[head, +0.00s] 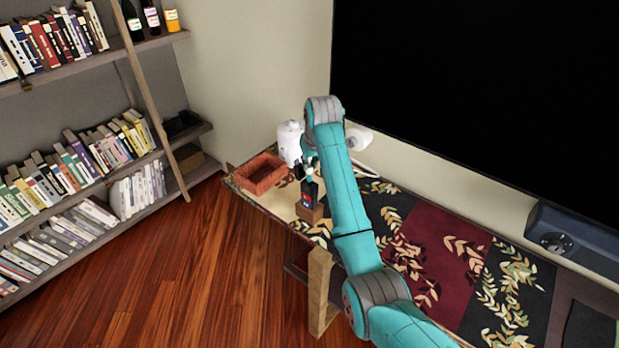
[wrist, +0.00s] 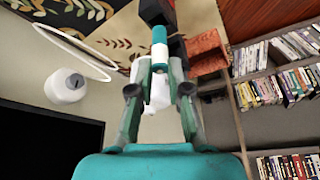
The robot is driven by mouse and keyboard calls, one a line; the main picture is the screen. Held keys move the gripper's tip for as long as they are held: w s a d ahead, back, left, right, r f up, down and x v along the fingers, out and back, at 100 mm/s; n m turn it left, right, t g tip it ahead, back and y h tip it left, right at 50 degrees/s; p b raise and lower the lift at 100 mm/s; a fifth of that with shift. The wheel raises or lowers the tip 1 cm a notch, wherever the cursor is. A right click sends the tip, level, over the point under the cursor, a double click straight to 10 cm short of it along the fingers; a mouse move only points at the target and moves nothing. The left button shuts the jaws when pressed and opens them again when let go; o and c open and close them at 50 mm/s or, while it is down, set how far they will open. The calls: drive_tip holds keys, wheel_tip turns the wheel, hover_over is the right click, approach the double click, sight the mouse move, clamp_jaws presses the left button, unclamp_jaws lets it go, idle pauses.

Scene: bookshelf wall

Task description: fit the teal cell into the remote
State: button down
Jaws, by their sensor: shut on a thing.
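The teal cell (wrist: 159,36), a small cylinder with a white band, is held between the fingertips of my gripper (wrist: 160,66) in the wrist view. Its far end points at a dark body (wrist: 152,12) at the top edge, which appears to be the remote. I cannot tell whether they touch or whether the cell is inside. In the head view the remote (head: 307,191) stands as a dark upright piece with a blue and red patch on a brown block (head: 311,212). My gripper (head: 309,168) is just above it, small and partly hidden by my arm.
A reddish open box (head: 262,173) sits left of the remote. A white rounded container (head: 290,142) stands behind. Another white object (head: 359,136) is to the right by the wall. The patterned runner (head: 440,250) is clear on the right. Bookshelves (head: 85,150) stand at the left.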

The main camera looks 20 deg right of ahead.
sight(310, 177)
drive_tip(key=shift+f, duration=2.8)
drive_tip(key=shift+f, duration=0.1)
drive_tip(key=c, duration=1.1)
unclamp_jaws()
drive_tip(key=v, duration=1.2)
